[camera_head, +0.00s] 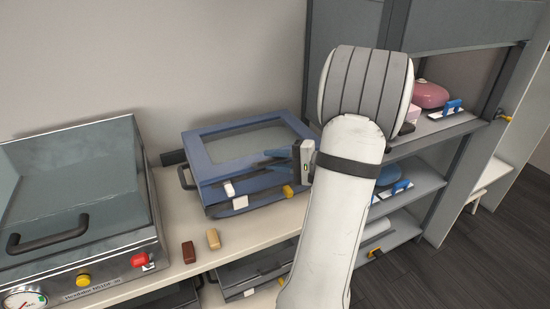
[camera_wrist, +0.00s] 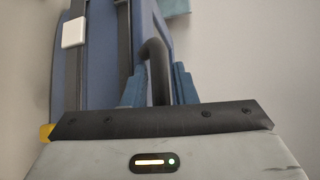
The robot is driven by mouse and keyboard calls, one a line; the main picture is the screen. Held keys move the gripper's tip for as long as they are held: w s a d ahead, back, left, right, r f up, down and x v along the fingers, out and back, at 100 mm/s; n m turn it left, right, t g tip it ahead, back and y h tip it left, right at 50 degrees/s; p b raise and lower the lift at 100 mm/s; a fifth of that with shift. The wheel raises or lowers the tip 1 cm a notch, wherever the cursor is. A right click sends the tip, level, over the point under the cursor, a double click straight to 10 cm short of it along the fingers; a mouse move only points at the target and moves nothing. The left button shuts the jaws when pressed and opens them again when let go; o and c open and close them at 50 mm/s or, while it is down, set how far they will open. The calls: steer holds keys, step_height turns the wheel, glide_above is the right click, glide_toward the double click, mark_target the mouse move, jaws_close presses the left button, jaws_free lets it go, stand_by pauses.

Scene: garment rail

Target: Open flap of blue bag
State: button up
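The blue bag (camera_head: 204,160) lies on the counter left of my arm. Its top flap has a blue border around a grey panel (camera_head: 245,143) and looks down. My gripper (camera_head: 277,158) is at the bag's right front area, its blue fingers pointing left. In the wrist view the two fingers (camera_wrist: 160,88) stand apart on either side of a dark curved handle (camera_wrist: 157,60) of the bag (camera_wrist: 98,60). I cannot tell whether they touch it. A white buckle (camera_wrist: 74,32) shows there on a dark strap. My arm hides part of the bag's right side.
A press-like machine (camera_head: 75,200) with a black handle stands at the left. Shelves (camera_head: 415,180) with several items stand at the right.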

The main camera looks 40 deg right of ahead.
steer(key=shift+w, duration=0.15)
steer(key=shift+c, duration=0.4)
jaws_close()
steer(key=shift+a, duration=0.1)
